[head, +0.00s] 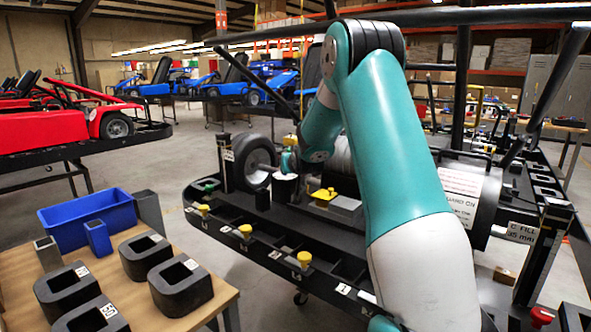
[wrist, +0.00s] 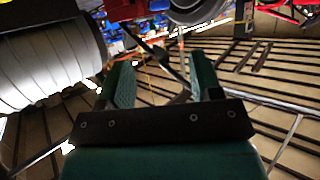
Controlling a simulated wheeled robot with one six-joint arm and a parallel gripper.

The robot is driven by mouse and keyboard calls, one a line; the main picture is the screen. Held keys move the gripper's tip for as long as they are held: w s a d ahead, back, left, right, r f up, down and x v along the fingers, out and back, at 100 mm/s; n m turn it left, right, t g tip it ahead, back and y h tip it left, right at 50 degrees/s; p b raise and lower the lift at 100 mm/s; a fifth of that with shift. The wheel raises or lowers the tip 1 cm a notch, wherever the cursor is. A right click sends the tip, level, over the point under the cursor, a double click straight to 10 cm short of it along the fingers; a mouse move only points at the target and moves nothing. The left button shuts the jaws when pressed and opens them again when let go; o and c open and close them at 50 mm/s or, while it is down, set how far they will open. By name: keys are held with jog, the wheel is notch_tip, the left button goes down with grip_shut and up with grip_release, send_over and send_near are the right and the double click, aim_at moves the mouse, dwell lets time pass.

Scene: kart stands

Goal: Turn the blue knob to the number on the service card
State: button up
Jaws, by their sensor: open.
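I cannot make out a blue knob in either view. I cannot pick out a service card for certain; a white label (head: 460,183) with dark print is on the grey drum at the right, and only part of its print can be read. My gripper (wrist: 162,75) is open in the wrist view, with its two green fingers apart and nothing between them. In the head view my arm reaches over the kart stand (head: 245,245), and my gripper's end shows small near the black wheel (head: 254,160), partly hidden by my arm.
A wooden table (head: 215,293) at the lower left holds a blue bin (head: 88,218) and several black blocks. Yellow knobs (head: 305,259) line the stand's front edge. A yellow piece (head: 325,194) sits on the stand. A red kart (head: 60,122) stands left; grey floor lies between.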

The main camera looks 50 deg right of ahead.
jog(key=v, duration=0.2)
jog(key=shift+s+a+r, duration=0.1)
jog(key=shift+s+a, duration=0.05)
jog(key=shift+s, duration=0.15)
dwell(0.3)
jog(key=s+a+r+n+g+y+p, duration=0.1)
jog(key=s+a+n+y, duration=0.15)
jog(key=a, duration=0.85)
jog(key=s+a+r+n+g+y, duration=0.15)
jog(key=a+y, duration=0.25)
jog(key=a, duration=0.7)
jog(key=s+a+n+g+y+p, duration=0.1)
jog(key=s+a+n+y, duration=0.2)
jog(key=a, duration=0.8)
jog(key=s+a+n+g, duration=0.2)
jog(key=s+a, duration=0.2)
jog(key=s, duration=0.4)
jog(key=s+a+n+g+y, duration=0.1)
jog(key=s+a+n+g, duration=0.1)
jog(key=s+a, duration=0.3)
jog(key=s+a+n+g+y, duration=0.1)
jog(key=s+a+n+g, duration=0.2)
jog(key=s, duration=0.7)
jog(key=shift+s+a+r+p, duration=0.25)
jog(key=shift+a+p, duration=0.2)
jog(key=shift+a, duration=0.55)
jog(key=shift+y, duration=0.25)
